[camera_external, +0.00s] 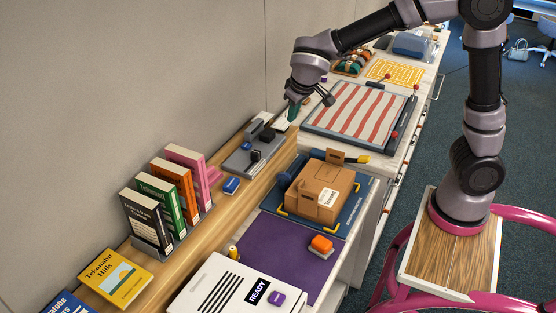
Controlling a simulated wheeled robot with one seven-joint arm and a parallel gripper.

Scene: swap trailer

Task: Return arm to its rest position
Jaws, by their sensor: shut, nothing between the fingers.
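My arm reaches from its wooden-topped base at the right, up and over to the left. My gripper (297,112) points down above the back of the counter, between the grey tray and the striped cloth board. It looks shut and holds nothing that I can make out. Its fingertips are small and partly blend with a dark green thing (291,113) and a white card (284,123) near them. I cannot tell whether the fingers touch these.
A cardboard box (319,192) sits on a blue mat (345,220). The striped board (355,112) with red-knobbed posts lies right of my gripper. A grey tray (240,160) and a row of upright books (172,198) line the wall (130,80). Open floor (450,120) lies beyond the counter.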

